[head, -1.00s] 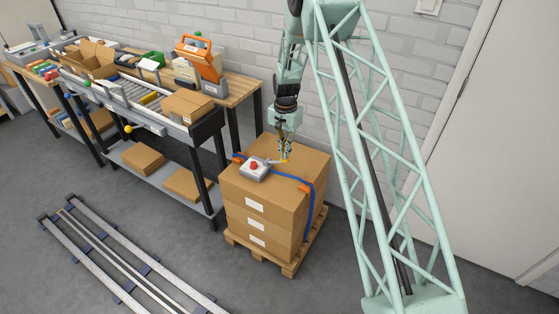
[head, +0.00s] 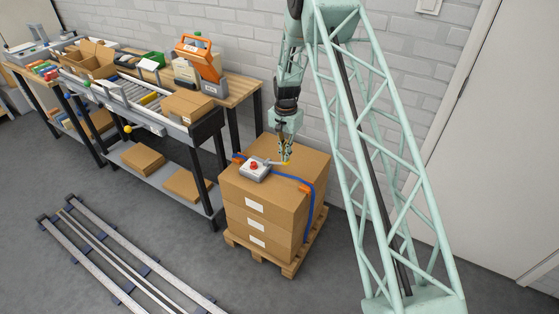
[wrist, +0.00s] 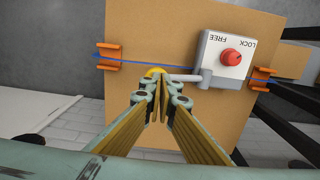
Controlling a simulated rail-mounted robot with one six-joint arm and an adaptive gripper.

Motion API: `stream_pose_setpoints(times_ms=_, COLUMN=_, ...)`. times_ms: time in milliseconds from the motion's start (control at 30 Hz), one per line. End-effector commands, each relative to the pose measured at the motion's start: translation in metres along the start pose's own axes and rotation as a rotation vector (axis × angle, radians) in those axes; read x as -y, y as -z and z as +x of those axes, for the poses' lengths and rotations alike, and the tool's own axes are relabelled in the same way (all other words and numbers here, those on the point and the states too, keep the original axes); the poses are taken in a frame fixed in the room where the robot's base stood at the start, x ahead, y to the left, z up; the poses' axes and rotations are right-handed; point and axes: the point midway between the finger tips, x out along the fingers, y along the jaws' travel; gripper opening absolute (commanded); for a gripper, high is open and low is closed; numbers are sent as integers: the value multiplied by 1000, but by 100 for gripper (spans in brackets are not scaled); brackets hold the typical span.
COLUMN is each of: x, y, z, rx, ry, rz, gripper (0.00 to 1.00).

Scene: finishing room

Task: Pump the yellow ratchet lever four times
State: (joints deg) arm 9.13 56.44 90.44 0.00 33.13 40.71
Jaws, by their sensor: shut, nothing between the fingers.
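The ratchet unit (head: 256,174) is a grey-white box with a red knob (wrist: 231,56), on top of the stacked cartons. Its face reads FREE and LOCK in the wrist view. A grey lever arm (wrist: 186,77) runs from the unit to a yellow end (wrist: 153,72). This yellow end also shows small in the head view (head: 287,163). My gripper (wrist: 161,91) is shut and empty, its fingertips right at the yellow end and partly hiding it. I cannot tell whether they touch it.
A blue strap (head: 312,208) with orange corner guards (wrist: 110,57) crosses the cartons (head: 258,207), which stand on a wooden pallet (head: 268,258). A roller conveyor bench (head: 206,128) is close on the left. Floor rails (head: 120,262) lie in front. The brick wall is behind.

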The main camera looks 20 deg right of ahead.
Motion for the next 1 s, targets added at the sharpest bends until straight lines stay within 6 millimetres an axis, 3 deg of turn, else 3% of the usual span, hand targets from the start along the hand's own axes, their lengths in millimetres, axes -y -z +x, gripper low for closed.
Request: stream_pose_setpoints(times_ms=1000, x=-5, y=0, z=10, rx=0, ry=0, rz=0, gripper=0)
